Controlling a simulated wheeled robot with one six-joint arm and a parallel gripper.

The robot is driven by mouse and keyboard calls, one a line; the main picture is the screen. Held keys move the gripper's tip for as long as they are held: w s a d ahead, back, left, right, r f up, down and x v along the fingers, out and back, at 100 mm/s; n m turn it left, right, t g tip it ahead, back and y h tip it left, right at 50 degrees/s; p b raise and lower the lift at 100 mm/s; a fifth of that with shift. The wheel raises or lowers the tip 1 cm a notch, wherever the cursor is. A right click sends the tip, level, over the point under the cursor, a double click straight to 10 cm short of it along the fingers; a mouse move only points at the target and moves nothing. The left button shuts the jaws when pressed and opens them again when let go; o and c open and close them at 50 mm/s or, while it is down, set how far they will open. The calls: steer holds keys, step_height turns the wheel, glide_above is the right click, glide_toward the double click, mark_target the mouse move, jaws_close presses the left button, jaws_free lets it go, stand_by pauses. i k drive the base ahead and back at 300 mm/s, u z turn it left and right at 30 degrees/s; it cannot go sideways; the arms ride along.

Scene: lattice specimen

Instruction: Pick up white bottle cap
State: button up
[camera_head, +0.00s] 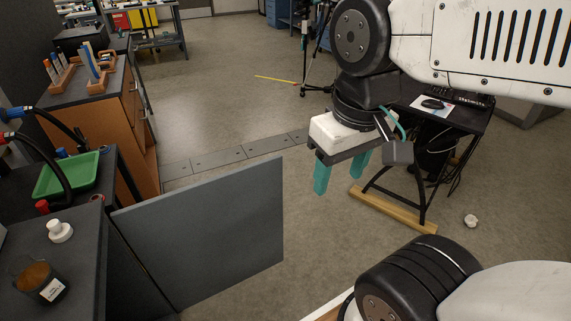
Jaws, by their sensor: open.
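A small white round object (471,221) lies on the floor at the right, below the small black desk. It looks like a cap, but it is too small to be sure. Another white, round, cap-like piece with a raised knob (59,231) sits on the dark bench top at the left. I cannot tell for certain which one is the bottle cap. My gripper (339,183), with two teal fingers, hangs in mid-air near the centre, pointing down. It is open and empty, and apart from both white objects, between them in the picture.
A black desk (460,122) with a wooden foot bar (393,209) is at the right. The floor between is mostly clear.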

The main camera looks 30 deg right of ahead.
mark_target(59, 233)
steer(key=u, duration=1.3)
steer(key=k, duration=0.6)
steer(key=z, duration=1)
steer(key=i, duration=1.55)
steer(key=u, duration=0.75)
